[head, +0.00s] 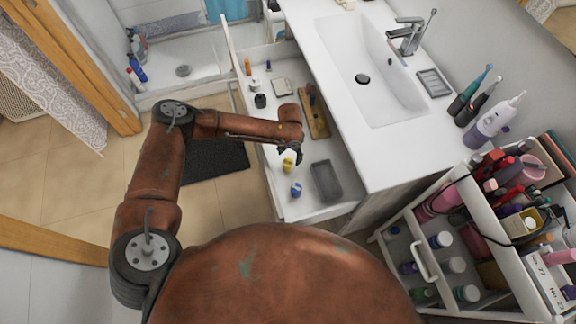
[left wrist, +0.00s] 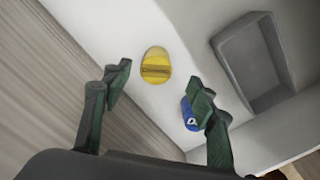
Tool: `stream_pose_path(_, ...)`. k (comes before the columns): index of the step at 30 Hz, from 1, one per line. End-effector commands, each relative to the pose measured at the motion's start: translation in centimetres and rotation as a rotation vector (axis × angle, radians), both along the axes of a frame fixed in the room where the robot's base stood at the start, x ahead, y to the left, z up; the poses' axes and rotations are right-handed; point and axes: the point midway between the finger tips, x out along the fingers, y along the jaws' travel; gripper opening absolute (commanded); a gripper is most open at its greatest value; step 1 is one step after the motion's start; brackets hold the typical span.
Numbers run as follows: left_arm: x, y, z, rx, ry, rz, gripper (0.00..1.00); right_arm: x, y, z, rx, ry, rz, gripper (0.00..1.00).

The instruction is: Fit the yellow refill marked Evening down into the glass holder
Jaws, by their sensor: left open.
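The yellow refill (head: 288,164) stands in the open white drawer, near its front end. In the left wrist view the yellow refill (left wrist: 156,65) shows as a round piece with a ridge across it, just beyond the gap between my fingertips. Its marking is not readable. My left gripper (head: 287,152) is open above the drawer, close to the refill; in the wrist view the gripper (left wrist: 159,90) has its fingers spread and nothing between them. I cannot make out the glass holder for certain. My right gripper is not in view.
A blue refill-like piece (head: 296,189) stands close by; in the wrist view it (left wrist: 190,118) is partly behind my right-hand finger. A grey tray (head: 326,180), a wooden tray (head: 317,122) and a black jar (head: 260,101) share the drawer. A full cart (head: 425,262) stands right.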

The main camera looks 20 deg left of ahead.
Motion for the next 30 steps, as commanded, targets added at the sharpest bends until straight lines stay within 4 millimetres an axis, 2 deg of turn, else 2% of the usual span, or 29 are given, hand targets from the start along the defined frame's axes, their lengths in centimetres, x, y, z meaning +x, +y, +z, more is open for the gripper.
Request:
stream_pose_path(9,-0.4,0.7,-4.5,0.002,0.002,0.004,0.53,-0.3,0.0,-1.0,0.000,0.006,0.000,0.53)
stream_pose_path(17,-0.4,0.7,-4.7,0.001,0.001,0.003,0.53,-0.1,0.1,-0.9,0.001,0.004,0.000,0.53)
stream_pose_path(30,-0.4,0.7,-4.7,0.001,0.001,0.004,0.23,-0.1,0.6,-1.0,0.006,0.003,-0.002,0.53)
